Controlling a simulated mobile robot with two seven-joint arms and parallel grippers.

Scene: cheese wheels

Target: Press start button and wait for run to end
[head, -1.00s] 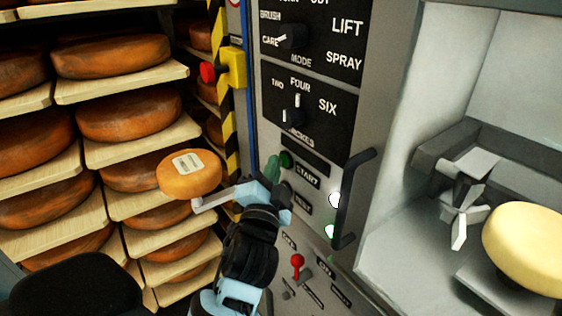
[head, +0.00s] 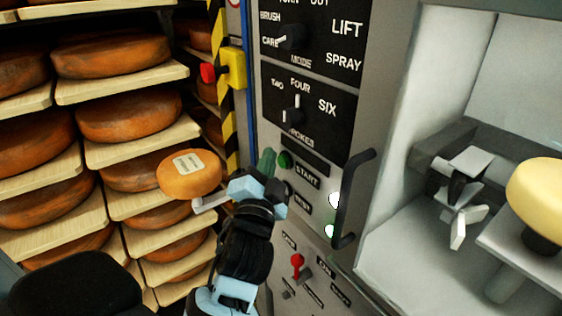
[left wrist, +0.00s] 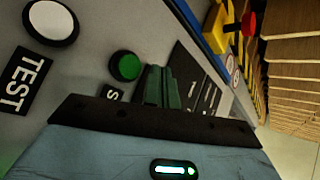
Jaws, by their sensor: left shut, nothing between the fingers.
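The green start button (head: 285,160) is on the grey control panel, just above the START label (head: 307,174). It also shows in the left wrist view (left wrist: 126,66), apart from my fingertips and to their left. My left gripper (head: 267,161) has green fingers, which are shut and empty. They stand just left of the button in the head view, and I see no contact with it. The fingers also show in the left wrist view (left wrist: 160,88). A pale yellow cheese wheel (head: 540,195) sits raised on a support inside the machine bay at right. My right gripper is not in view.
A black handle (head: 345,205) juts out right of the button. A white TEST button (left wrist: 51,22) is nearby. Below are a red-knobbed lever (head: 297,262) and small switches. A yellow box with a red button (head: 207,72) and shelves of orange cheese wheels stand at left.

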